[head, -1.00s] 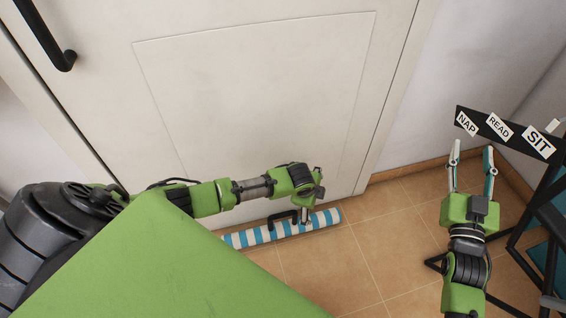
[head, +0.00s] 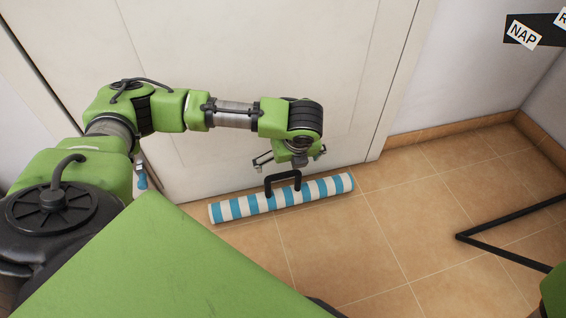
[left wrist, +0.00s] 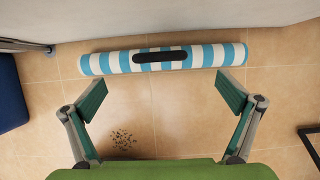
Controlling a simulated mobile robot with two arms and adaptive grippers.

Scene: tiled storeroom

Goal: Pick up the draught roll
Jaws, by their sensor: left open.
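The draught roll (head: 237,208) is a long blue-and-white striped cylinder with a black handle on top. It lies on the tiled floor along the foot of the white door. My left gripper (head: 290,158) is open and empty, above the roll near its handle. In the left wrist view, the roll (left wrist: 207,55) lies crosswise beyond my open fingertips (left wrist: 163,93), with the handle (left wrist: 160,57) roughly centred between them. The fingers look apart from it. My right gripper is out of view; only a green bit of that arm shows at the lower right edge.
The white door (head: 230,60) stands right behind the roll. A black metal frame (head: 505,250) rests on the floor at right, below a dark sign (head: 523,33) reading "NAP". A dark blue object (left wrist: 10,92) is at the left of the wrist view. The tiles in front are mostly clear.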

